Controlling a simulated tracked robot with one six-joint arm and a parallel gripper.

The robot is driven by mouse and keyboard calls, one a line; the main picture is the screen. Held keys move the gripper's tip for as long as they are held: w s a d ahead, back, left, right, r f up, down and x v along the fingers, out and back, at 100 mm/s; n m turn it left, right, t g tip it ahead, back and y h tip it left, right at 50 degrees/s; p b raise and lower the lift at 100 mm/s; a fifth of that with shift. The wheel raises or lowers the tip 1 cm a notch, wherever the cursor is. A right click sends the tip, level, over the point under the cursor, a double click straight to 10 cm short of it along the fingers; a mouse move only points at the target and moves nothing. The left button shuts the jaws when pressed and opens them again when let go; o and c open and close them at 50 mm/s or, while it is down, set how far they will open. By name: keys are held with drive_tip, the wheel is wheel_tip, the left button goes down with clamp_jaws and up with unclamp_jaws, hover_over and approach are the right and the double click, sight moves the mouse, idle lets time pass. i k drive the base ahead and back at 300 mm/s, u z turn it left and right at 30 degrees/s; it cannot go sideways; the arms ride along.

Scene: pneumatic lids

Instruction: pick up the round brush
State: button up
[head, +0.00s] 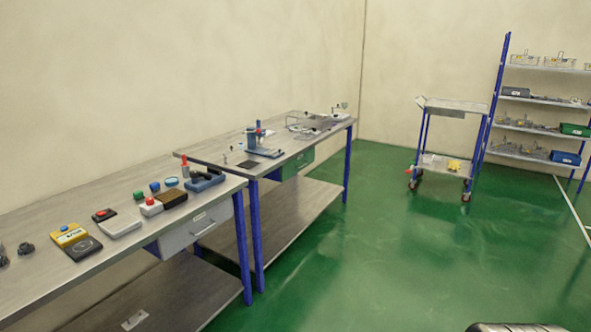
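I cannot make out a round brush in the head view; many items on the benches are too small to tell apart. The near workbench (88,202) carries several small items, among them a brown block (173,198) that could be a brush, but its kind is unclear. A blue holder (204,183) with dark parts on it lies at the bench's right end. My gripper is not in view.
A second workbench (215,147) adjoins the near one, with a blue press-like device (258,140) on it. A trolley (455,106) and a shelf rack (545,101) stand at the back right. The green floor (400,240) between is clear.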

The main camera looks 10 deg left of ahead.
sight(183, 156)
drive_tip(key=u, duration=0.05)
drive_tip(key=i, duration=1.55)
drive_tip(key=u, duration=0.35)
drive_tip(key=i, duration=0.85)
drive_tip(key=u, duration=0.8)
drive_tip(key=i, duration=0.6)
drive_tip(key=u, duration=1)
drive_tip(key=i, duration=0.8)
drive_tip(key=u, duration=0.45)
